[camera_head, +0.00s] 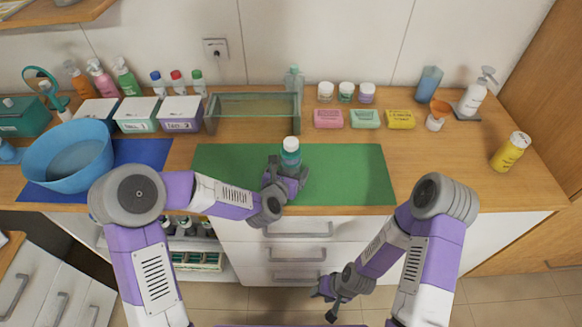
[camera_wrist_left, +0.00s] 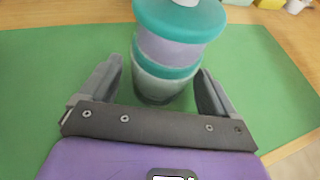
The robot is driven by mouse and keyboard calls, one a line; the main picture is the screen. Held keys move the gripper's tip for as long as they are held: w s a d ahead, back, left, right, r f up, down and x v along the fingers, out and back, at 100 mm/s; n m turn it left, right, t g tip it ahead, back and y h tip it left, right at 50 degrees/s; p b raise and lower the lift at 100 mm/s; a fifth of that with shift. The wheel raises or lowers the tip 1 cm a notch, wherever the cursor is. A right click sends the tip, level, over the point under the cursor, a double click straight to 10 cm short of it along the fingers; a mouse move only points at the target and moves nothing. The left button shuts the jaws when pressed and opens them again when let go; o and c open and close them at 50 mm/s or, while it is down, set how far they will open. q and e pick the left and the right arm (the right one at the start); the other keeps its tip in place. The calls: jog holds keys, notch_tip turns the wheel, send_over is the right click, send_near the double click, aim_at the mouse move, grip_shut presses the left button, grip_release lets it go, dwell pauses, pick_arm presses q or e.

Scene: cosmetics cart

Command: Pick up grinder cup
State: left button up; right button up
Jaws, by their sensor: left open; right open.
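The grinder cup (camera_head: 290,152), teal and greyish with a white top, stands upright on the green mat (camera_head: 350,175) near its middle. My left gripper (camera_head: 287,172) is low over the mat at the cup's near side, open. In the left wrist view the cup (camera_wrist_left: 172,50) stands between the two spread fingers of the gripper (camera_wrist_left: 159,72), with gaps visible on both sides; its top is cut off by the frame edge. My right gripper (camera_head: 326,300) is open and empty, hanging low in front of the drawers.
A glass-sided rack (camera_head: 253,125) stands behind the mat. A blue bowl (camera_head: 68,165) sits on a blue mat at left. Coloured soap bars (camera_head: 365,119) and small jars line the back right; a yellow bottle (camera_head: 510,152) stands far right. The mat's right part is clear.

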aim_at(289, 148)
pick_arm(q)
jog(key=c, duration=1.2)
jog(key=shift+o, duration=0.2)
jog(key=shift+r+p, duration=1.15)
jog(key=shift+r, duration=3.95)
